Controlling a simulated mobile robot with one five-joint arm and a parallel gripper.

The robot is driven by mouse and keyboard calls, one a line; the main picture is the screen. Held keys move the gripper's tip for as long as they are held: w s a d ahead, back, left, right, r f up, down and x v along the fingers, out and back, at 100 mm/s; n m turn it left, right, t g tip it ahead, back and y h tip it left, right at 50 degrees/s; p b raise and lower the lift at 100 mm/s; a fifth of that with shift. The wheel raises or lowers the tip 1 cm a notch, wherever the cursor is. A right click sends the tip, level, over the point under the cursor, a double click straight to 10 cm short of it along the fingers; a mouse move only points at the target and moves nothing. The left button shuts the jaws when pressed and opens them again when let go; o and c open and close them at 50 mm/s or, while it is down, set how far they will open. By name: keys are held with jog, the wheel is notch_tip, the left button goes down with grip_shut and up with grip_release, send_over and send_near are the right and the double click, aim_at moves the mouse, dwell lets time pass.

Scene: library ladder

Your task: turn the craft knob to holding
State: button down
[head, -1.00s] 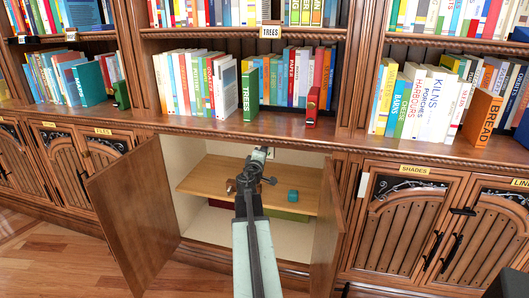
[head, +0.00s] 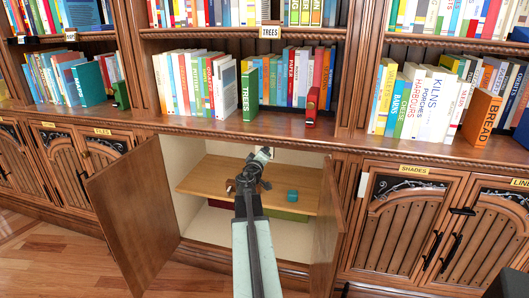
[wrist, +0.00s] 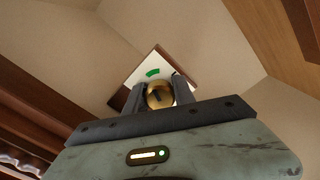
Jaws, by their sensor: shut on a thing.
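The craft knob is a round brass knob (wrist: 159,95) with a dark pointer line, seen in the wrist view. It sits on a pale square plate (wrist: 136,80) with a green mark (wrist: 153,73) above the knob. The plate appears tilted in this view, and its lettering cannot be read. My gripper (wrist: 156,93) is shut on the knob, one finger on each side. In the head view my gripper (head: 263,156) reaches into the open cupboard to its back wall; my wrist hides the knob there.
The cupboard's left door (head: 135,215) and right door (head: 327,230) stand open on both sides of my arm. On the inner shelf (head: 207,172) are a teal object (head: 292,195) and a small brown object (head: 231,186). A green box (head: 290,215) lies below.

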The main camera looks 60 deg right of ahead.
jog(key=c, duration=1.1)
grip_release()
jog(key=shift+o, duration=0.2)
jog(key=v, duration=0.7)
jog(key=shift+a, duration=0.35)
